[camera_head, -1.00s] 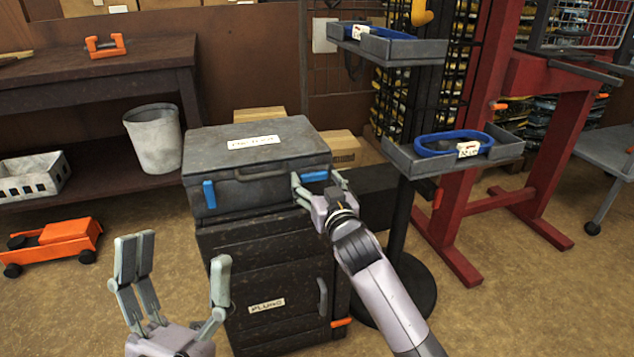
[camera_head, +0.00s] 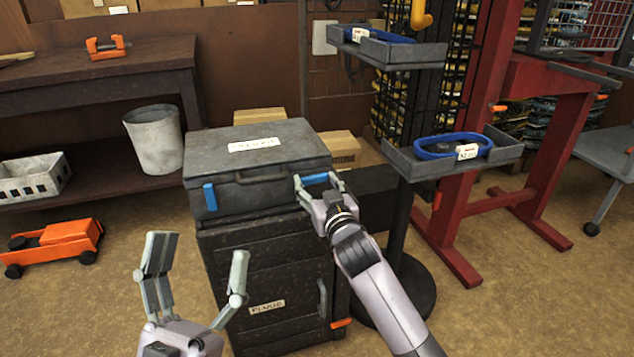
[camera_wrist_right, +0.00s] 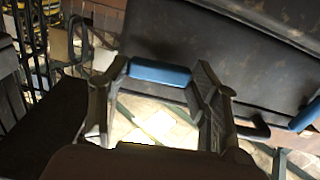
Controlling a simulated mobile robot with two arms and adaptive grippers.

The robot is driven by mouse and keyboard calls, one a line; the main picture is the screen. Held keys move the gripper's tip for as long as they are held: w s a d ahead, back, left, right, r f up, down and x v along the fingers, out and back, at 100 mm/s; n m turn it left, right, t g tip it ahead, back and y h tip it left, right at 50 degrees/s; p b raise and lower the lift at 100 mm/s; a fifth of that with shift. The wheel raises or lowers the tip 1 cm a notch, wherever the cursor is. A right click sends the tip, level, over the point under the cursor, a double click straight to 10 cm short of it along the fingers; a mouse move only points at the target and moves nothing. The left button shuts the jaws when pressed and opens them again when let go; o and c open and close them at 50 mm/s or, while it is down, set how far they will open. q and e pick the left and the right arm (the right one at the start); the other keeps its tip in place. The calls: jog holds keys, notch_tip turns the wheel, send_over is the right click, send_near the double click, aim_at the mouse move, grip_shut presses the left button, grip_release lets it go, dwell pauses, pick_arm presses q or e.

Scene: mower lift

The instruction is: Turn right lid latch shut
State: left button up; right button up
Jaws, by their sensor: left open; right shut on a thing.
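The dark grey case (camera_head: 258,165) with a labelled lid sits closed on top of the black drawer cabinet (camera_head: 270,260). Its left latch (camera_head: 210,197) is blue and hangs vertically on the front face. Its right latch (camera_head: 315,179) is blue and lies sideways. My right gripper (camera_head: 318,184) is shut on the right latch, which also shows between the fingers in the right wrist view (camera_wrist_right: 160,73). The left latch shows at the right edge of that view (camera_wrist_right: 306,114). My left gripper (camera_head: 199,262) is open and empty, in front of the cabinet's left side.
A black stand with two grey trays (camera_head: 455,160) holding blue rings is right of the case. A red frame (camera_head: 560,150) stands beyond it. A workbench (camera_head: 95,80), a bin (camera_head: 155,140) and an orange toy-like cart (camera_head: 55,245) are at the left. Floor is clear between cart and cabinet.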

jog(key=shift+r+n+p, duration=0.15)
jog(key=shift+n+p, duration=0.85)
jog(key=shift+p, duration=0.15)
pick_arm(q)
jog(key=w+a+f+g+y+p, duration=0.1)
jog(key=w+f+g+y, duration=0.15)
jog(key=f+g, duration=0.45)
jog(key=w+f+g+y+p, duration=0.1)
jog(key=w+f+g+y, duration=0.3)
jog(key=f, duration=0.6)
pick_arm(e)
jog(key=shift+n, duration=1.2)
jog(key=n+p, duration=0.2)
jog(key=n, duration=0.1)
jog(key=n+p, duration=0.2)
jog(key=n, duration=0.3)
pick_arm(q)
jog(key=s+a+f+g, duration=0.3)
jog(key=s+f+g, duration=0.2)
jog(key=s, duration=0.3)
jog(key=s+a+f+n+g+p, duration=0.1)
jog(key=s+a+f+g, duration=0.2)
jog(key=s+f+g, duration=0.3)
jog(key=shift+s+f+g+y, duration=0.15)
jog(key=shift+s+g+y, duration=0.4)
jog(key=shift+s, duration=1.15)
pick_arm(e)
jog(key=shift+n, duration=2.4)
pick_arm(q)
jog(key=shift+a, duration=0.1)
